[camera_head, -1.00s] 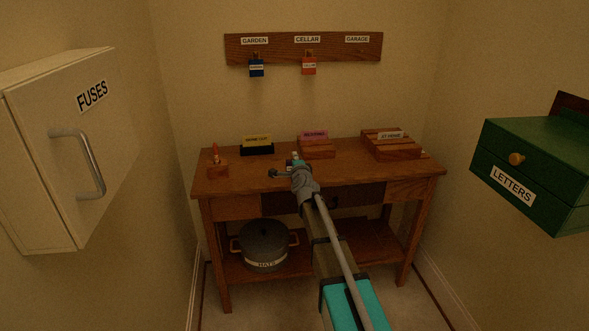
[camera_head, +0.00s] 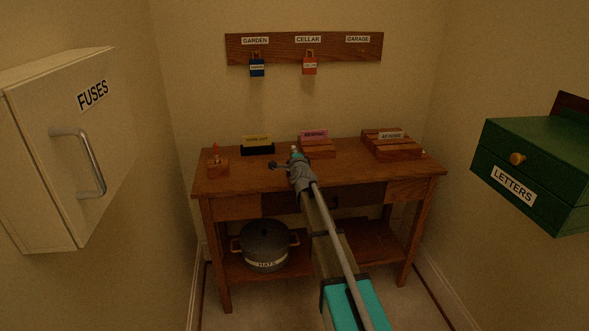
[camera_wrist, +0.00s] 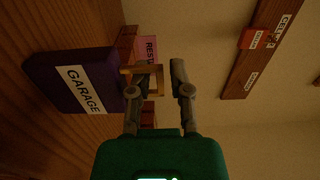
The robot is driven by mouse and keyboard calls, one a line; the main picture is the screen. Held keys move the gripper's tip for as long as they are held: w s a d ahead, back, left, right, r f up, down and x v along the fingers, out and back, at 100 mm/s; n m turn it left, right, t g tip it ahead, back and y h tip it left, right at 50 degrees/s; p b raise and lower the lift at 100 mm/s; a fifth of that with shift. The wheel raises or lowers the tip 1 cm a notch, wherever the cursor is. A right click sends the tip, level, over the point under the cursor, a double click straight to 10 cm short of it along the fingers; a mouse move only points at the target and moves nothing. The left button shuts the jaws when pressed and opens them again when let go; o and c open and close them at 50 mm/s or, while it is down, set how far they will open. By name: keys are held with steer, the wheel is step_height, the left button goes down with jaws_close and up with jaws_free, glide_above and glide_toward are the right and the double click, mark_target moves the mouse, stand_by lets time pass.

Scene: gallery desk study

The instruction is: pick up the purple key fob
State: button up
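The purple key fob (camera_wrist: 75,80), labelled GARAGE, shows large at the left of the wrist view, close against the wooden desk surface. A brass loop (camera_wrist: 128,72) extends from its right side toward my gripper (camera_wrist: 160,70). My gripper's two fingers stand apart, with part of the loop between or just beyond their tips. I cannot tell whether either finger touches it. In the head view my gripper (camera_head: 294,158) is low over the middle of the desk (camera_head: 245,180), and I cannot make out the fob there.
A blue fob (camera_head: 257,68) and a red fob (camera_head: 309,66) hang on the wall board (camera_head: 280,50); the GARAGE place is empty. Desk stands include a black one (camera_head: 257,150) and wooden ones (camera_head: 318,150) (camera_head: 375,146). A fuse box (camera_head: 40,170) and green letter box (camera_head: 540,160) flank the desk.

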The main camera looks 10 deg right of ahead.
steer(key=shift+d, duration=0.1)
jaws_close()
steer(key=shift+r, duration=0.15)
stand_by(0.6)
step_height(320, 180, up, 3)
steer(key=p, duration=0.3)
steer(key=s+r+p, duration=0.9)
steer(key=s+p, duration=0.1)
steer(key=s, duration=0.4)
steer(key=shift+r, duration=0.35)
